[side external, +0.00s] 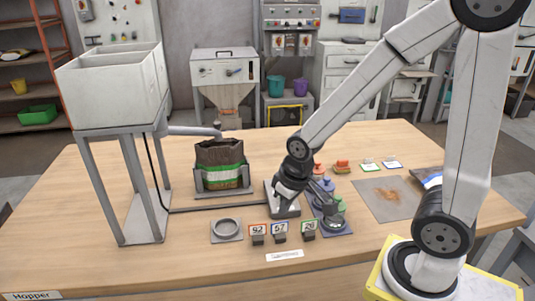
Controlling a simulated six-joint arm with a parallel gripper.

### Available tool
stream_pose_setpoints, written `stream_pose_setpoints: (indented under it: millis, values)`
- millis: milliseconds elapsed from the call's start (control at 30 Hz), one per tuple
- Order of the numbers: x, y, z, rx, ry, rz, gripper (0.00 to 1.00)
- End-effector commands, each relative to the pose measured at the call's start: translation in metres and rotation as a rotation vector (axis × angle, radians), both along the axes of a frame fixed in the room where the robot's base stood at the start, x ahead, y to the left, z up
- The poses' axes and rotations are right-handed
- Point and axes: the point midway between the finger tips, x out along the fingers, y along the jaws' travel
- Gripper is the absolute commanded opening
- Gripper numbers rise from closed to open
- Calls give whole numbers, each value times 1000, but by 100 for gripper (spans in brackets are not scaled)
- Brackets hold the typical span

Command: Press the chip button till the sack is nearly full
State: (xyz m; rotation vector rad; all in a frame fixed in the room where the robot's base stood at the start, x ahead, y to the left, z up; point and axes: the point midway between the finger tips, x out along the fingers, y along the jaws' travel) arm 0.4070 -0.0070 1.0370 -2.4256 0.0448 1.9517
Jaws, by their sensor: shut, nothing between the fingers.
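The open sack (221,178) stands upright in a grey metal holder (248,187) left of my gripper. It has a dark brown top with green and white bands, and its fill level is hard to make out. The white hopper (112,97) stands on grey legs at the left, with a spout (195,131) reaching over the sack. My gripper (281,193) points down, shut and empty, at a grey button box (285,211) right of the sack. It hides the button, so I cannot tell whether it touches it.
Coloured weights (327,186) stand close right of my gripper. A stained grey mat (389,199) lies farther right. The front left tabletop is clear.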

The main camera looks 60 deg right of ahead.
Motion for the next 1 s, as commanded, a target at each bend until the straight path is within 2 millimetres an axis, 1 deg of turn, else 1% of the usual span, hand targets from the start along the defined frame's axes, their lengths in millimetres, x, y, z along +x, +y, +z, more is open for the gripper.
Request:
stream_pose_setpoints:
  millis: [267,467,700,1000]
  values:
    - [41,-25,9,13,42,-115,0]
    - [73,-50,16,25,79,-216,0]
    - [106,-85,22,41,125,-336,0]
    - [139,-134,29,62,179,-485,0]
